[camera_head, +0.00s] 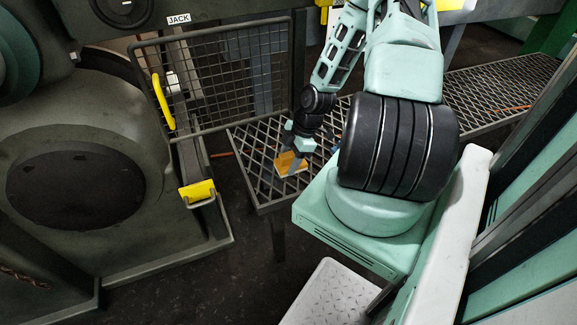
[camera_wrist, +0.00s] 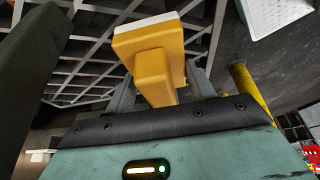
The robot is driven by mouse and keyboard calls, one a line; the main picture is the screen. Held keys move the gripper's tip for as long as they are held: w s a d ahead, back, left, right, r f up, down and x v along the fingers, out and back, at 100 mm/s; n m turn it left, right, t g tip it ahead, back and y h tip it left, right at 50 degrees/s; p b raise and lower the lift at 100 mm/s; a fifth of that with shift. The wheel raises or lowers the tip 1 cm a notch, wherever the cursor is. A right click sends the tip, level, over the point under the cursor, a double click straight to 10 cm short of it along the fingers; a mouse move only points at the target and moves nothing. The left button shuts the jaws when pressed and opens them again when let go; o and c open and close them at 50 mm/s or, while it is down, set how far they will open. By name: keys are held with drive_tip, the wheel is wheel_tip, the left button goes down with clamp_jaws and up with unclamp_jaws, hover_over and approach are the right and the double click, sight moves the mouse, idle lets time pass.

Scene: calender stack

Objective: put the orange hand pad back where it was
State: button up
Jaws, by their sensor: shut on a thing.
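The orange hand pad (camera_head: 289,163) is in my gripper (camera_head: 297,165), above the near left end of the grated walkway (camera_head: 262,190) in the head view. In the wrist view the hand pad (camera_wrist: 150,42) shows as an orange block with a whitish layer along its upper edge. A narrower orange grip part points toward the wrist camera, between the two grey fingers of my gripper (camera_wrist: 160,90). The gripper is shut on this part. The place where the pad was before cannot be told from these frames.
A wire mesh guard (camera_head: 225,75) with a yellow handle (camera_head: 163,102) stands behind and left of the gripper. A yellow block (camera_head: 197,191) sits at the end of a rail by the large dark machine (camera_head: 75,190). Dark floor (camera_head: 245,270) lies open before the walkway.

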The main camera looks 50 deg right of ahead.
drive_tip(key=shift+f, duration=1.2)
drive_tip(key=shift+f, duration=0.15)
drive_tip(key=o, duration=0.9)
drive_tip(key=p+v, duration=0.3)
drive_tip(key=v, duration=0.9)
drive_tip(key=shift+a, duration=0.1)
